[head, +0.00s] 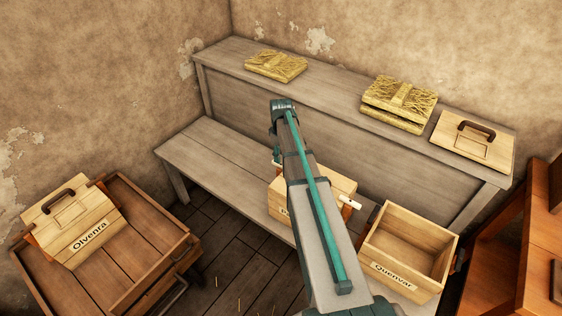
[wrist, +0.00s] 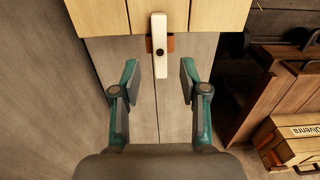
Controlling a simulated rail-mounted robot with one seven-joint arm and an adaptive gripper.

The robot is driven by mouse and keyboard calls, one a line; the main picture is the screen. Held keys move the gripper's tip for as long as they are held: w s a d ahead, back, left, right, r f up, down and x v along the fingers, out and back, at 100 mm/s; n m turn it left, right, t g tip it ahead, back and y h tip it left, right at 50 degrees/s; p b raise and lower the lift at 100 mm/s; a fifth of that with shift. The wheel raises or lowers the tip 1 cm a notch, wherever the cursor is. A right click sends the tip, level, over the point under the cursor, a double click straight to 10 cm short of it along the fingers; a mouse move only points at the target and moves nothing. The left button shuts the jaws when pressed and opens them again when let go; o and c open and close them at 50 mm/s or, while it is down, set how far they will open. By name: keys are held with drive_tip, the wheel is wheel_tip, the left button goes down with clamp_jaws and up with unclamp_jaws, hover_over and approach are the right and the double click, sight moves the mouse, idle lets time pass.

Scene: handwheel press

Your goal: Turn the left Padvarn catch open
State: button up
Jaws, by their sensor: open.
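A pale wooden box (head: 335,184) sits on the bench behind my arm; its front label is mostly hidden, so I cannot read the full name. One white catch (head: 351,203) with an orange-brown mount shows at its right end. In the wrist view, a white bar-shaped catch (wrist: 160,45) with a dark pivot stands lengthwise on an orange-brown mount against the pale box (wrist: 110,15). My gripper (wrist: 160,76) is open and empty, one finger on each side of the catch's lower end, with gaps. In the head view my arm largely hides the gripper and that catch.
An open Quenvar box (head: 408,245) stands at the right of the bench (head: 215,160). Its likely lid (head: 472,142) and yellow straw-like blocks (head: 275,65) lie on the back ledge. A closed Olvenra box (head: 75,225) sits on a brown cart (head: 150,225) at left.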

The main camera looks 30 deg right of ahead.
sight(281, 164)
drive_tip(key=shift+f+p, duration=0.4)
drive_tip(key=shift+f, duration=2)
clamp_jaws()
